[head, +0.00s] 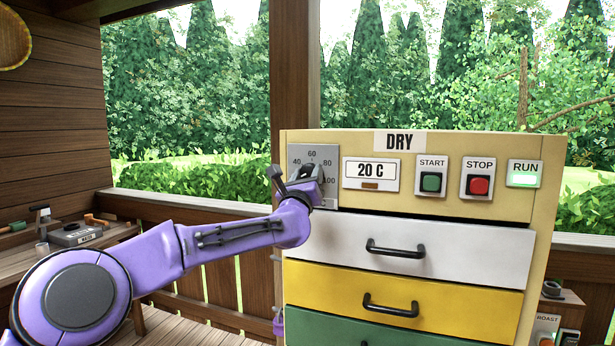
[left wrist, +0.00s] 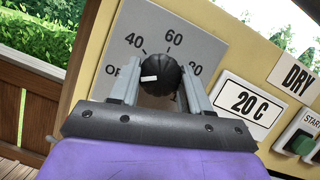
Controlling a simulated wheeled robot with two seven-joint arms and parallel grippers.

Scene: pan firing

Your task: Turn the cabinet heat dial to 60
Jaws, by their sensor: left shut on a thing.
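The black heat dial (left wrist: 160,74) sits on a grey scale plate (left wrist: 205,48) with marks OFF, 40, 60 and 80 in the left wrist view. Its white pointer mark faces left, on the OFF side of 40. In the head view the plate (head: 298,154) is at the cabinet's upper left, and 100 also shows on it. My left gripper (left wrist: 163,88) has one finger on each side of the dial and is shut on it. In the head view the left gripper (head: 293,183) partly hides the dial. My right gripper is not in view.
The cream cabinet (head: 345,142) carries a display (head: 370,174) reading 20 C, a green START button (head: 431,182), a red STOP button (head: 479,186) and a lit green RUN lamp (head: 523,179). White, yellow and green drawers are below. A side bench (head: 115,233) holds tools at left.

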